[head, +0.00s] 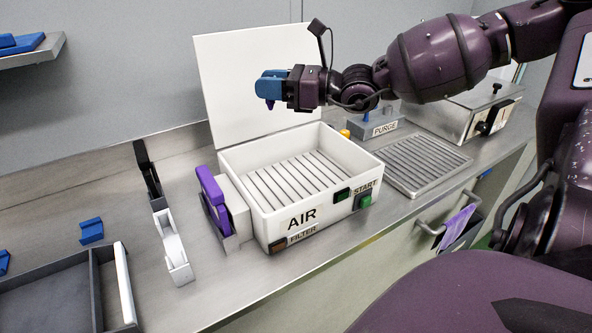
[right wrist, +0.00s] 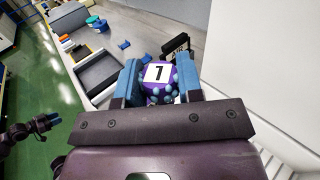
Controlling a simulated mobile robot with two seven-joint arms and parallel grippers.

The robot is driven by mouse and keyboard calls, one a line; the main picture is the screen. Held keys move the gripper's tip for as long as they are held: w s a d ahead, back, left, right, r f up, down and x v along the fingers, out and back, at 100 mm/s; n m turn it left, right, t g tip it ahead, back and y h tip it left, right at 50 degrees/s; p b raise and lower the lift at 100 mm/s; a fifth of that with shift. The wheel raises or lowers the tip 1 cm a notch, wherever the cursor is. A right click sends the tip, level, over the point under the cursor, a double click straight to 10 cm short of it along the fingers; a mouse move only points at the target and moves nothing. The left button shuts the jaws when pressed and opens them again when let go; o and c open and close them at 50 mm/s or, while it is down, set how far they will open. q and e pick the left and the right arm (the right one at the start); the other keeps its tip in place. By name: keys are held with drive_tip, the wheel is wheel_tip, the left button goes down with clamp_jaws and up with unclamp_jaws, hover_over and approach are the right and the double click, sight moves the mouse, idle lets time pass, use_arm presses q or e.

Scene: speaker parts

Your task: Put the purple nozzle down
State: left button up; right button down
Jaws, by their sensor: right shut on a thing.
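A purple handle-like piece (head: 212,200), which looks like the nozzle, sits upright in a grey holder (head: 234,205) on the left side of the white AIR box (head: 333,225). No gripper touches it. My right gripper (head: 270,86) is above the back of the box. In the right wrist view its blue fingers (right wrist: 160,82) are shut on a purple part (right wrist: 159,75) with a white label "1" and small blue balls. In the head view the fingers mostly hide that part. My left gripper (right wrist: 48,121) shows small at the left of the right wrist view; its opening is unclear.
The box's white lid (head: 250,80) stands open behind it. A grey slatted tray (head: 425,163) and a PURGE block (head: 372,127) are to the right. Black (head: 148,170) and white (head: 173,248) stands and a dark tray (head: 55,290) are to the left.

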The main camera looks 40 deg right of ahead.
use_arm(q)
wheel_tip(320, 180, down, 10)
drive_tip(key=s+g+b, duration=0.1)
drive_tip(key=s+b, duration=0.1)
drive_tip(key=b, duration=0.7)
drive_tip(key=shift+d+r+m+g, duration=0.15)
drive_tip(key=shift+m+g, duration=0.15)
use_arm(e)
wheel_tip(320, 180, down, 22)
drive_tip(key=w+a+n+g+y, duration=0.1)
drive_tip(key=a+n+g+y, duration=0.1)
drive_tip(key=n+g+y, duration=0.4)
drive_tip(key=shift+w+a+r+g, duration=0.25)
drive_tip(key=shift+a+g, duration=0.1)
drive_tip(key=shift+g, duration=0.45)
drive_tip(key=shift+f, duration=0.15)
use_arm(q)
drive_tip(key=shift+w, duration=0.1)
use_arm(e)
drive_tip(key=c, duration=0.8)
unclamp_jaws()
use_arm(q)
drive_tip(key=shift+w+r, duration=0.1)
